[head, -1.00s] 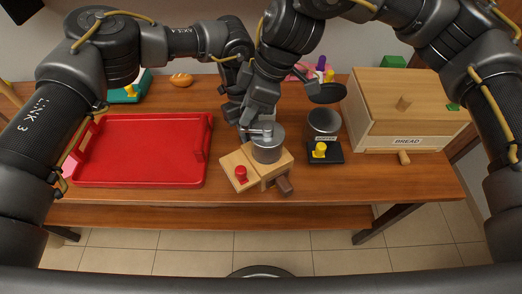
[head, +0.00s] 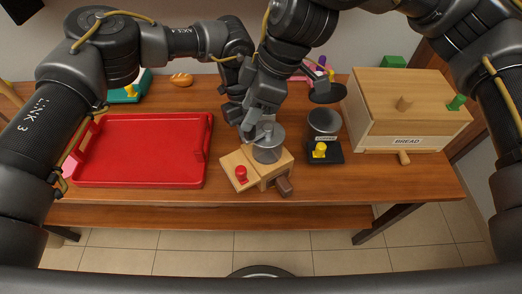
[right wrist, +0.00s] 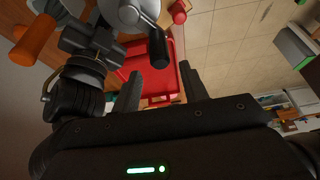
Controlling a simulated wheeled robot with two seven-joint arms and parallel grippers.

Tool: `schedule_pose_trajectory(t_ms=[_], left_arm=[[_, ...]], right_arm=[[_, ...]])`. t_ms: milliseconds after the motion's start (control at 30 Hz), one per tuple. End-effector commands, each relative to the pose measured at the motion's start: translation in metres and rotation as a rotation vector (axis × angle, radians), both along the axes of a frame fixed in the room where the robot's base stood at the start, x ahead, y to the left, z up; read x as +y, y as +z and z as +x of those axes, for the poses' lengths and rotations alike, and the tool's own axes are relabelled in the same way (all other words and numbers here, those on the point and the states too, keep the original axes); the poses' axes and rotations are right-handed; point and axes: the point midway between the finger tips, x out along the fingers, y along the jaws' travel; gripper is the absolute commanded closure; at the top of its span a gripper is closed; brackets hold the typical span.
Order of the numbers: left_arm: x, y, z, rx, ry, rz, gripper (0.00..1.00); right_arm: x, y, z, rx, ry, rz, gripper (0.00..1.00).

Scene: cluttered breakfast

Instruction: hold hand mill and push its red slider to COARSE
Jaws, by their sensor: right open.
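The hand mill (head: 268,152) stands near the table's front edge. The red slider (head: 241,174) is a knob on the base's left part. In the right wrist view, the metal top (right wrist: 130,14), a crank with a black handle (right wrist: 156,46) and a red knob (right wrist: 178,12) show at the upper edge. My right gripper (head: 252,130) is open, just behind the cylinder; its fingers (right wrist: 163,90) are apart and empty. My left gripper (head: 230,112) is behind the mill; its jaws are unclear.
A red tray (head: 207,130) lies at the left. A bread box (head: 400,125) is farther right. A bread roll (head: 181,80) lies at the back.

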Motion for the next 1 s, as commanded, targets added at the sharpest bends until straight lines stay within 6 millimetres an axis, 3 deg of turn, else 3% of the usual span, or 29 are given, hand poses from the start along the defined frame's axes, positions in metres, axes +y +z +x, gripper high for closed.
schedule_pose_trajectory(t_ms=[433, 1000], left_arm=[[0.0, 0.0, 0.0, 0.002, -0.001, -0.001, 1.0], [0.0, 0.0, -0.001, 0.002, 0.0, 0.0, 1.0]], right_arm=[[0.0, 0.044, 0.0, -0.001, 0.0, 0.0, 0.56], [0.0, 0.048, 0.0, 0.0, 0.0, 0.0, 0.56]])
